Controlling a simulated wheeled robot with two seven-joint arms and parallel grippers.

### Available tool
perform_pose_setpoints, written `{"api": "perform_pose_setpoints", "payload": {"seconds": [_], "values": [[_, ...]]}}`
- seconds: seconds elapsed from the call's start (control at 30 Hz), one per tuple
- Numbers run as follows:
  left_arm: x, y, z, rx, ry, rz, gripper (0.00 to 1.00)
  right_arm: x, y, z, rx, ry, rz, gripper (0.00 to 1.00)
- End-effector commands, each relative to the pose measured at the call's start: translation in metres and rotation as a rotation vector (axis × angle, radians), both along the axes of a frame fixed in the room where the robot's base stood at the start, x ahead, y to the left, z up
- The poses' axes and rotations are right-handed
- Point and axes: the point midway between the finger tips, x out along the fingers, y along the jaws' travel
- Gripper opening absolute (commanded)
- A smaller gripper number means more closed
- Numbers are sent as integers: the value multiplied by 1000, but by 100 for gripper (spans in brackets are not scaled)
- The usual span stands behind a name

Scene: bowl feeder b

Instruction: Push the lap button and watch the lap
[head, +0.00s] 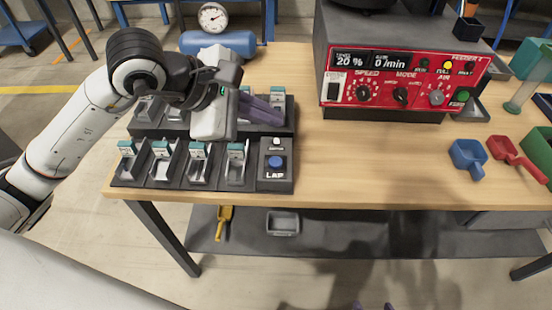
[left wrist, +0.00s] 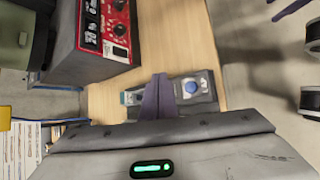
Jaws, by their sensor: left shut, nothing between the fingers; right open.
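The blue lap button (head: 276,162) sits on a dark block labelled LAP, at the right front end of a dark rack on the table. My left gripper (head: 276,116) is shut and empty, its purple fingers above the rack and behind the button, apart from it in the picture. In the left wrist view the shut fingers (left wrist: 158,82) point to the left of the blue button (left wrist: 190,87). My right gripper (head: 374,305) shows only two separated purple fingertips at the bottom edge of the head view; it is open.
The rack (head: 200,185) holds several slots with teal-topped pieces. A red feeder control box (head: 400,90) stands at the back right. A blue scoop (head: 468,157) and a red scoop (head: 512,155) lie at the right. The table middle (head: 360,165) is clear.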

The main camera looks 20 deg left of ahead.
Motion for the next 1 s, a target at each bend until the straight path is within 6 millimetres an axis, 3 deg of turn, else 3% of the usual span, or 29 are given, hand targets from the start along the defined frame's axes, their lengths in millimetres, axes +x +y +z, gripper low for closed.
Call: {"api": "perform_pose_setpoints", "payload": {"seconds": [0.37,0.8,1.0], "values": [[0,-1,-15,-3,3,0,0,-2,-1,-11,-2,7,0,50],[0,-1,-77,-4,2,0,0,4,7,-36,4,-7,11,50],[0,-1,-89,-4,1,-1,0,5,8,-45,15,-11,10,50]]}}
